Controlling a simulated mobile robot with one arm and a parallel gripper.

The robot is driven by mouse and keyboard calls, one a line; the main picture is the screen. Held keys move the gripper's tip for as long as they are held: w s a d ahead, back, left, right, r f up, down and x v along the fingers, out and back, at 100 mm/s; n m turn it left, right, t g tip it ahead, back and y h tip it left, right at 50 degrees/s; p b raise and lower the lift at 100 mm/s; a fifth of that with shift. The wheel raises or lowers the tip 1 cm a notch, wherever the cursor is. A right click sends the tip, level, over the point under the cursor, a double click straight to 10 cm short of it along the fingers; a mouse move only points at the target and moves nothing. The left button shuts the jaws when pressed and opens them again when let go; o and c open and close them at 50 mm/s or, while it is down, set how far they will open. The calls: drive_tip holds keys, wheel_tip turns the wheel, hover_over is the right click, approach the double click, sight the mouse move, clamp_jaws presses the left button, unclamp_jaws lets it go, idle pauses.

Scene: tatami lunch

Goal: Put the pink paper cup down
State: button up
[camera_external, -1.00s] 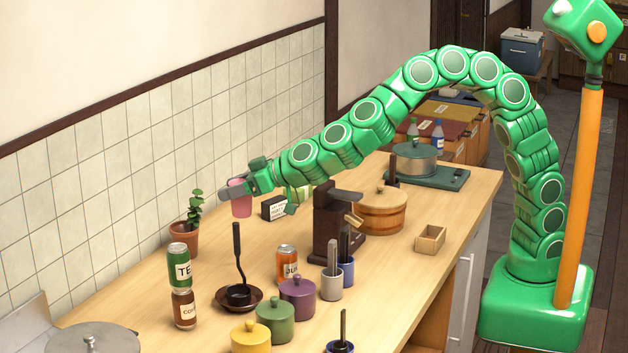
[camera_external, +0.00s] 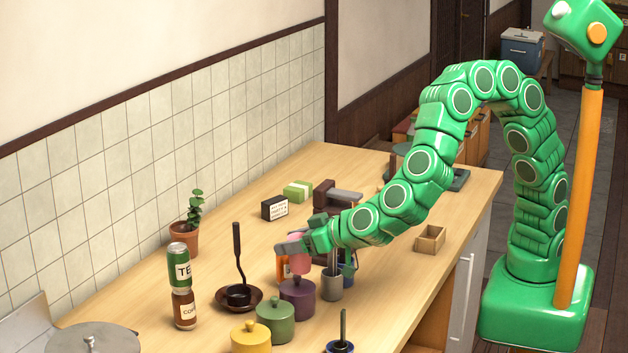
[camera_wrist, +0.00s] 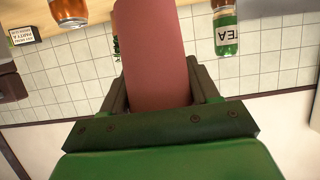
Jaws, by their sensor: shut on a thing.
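The pink paper cup (camera_external: 299,262) is held in my gripper (camera_external: 298,248), above the counter in the external view. It appears in front of the orange can (camera_external: 283,268) and just above the purple lidded pot (camera_external: 297,300); I cannot tell whether it touches either. In the wrist view the pink cup (camera_wrist: 152,50) fills the middle, between the two fingers of my gripper (camera_wrist: 158,88). The cup's lower end is out of the wrist view.
Green (camera_external: 275,322) and yellow (camera_external: 250,338) lidded pots stand in front. A grey holder (camera_external: 331,285) is to the right, a dark saucer (camera_external: 258,303) to the left. Stacked cans (camera_external: 181,285) stand further left.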

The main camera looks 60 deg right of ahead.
drive_tip(key=s+f, duration=0.5)
drive_tip(key=s, duration=0.9)
drive_tip(key=shift+f, duration=3.95)
drive_tip(key=shift+f, duration=0.15)
drive_tip(key=o, duration=1)
drive_tip(key=shift+r, duration=0.2)
drive_tip(key=v, duration=1.2)
drive_tip(key=shift+a, duration=0.1)
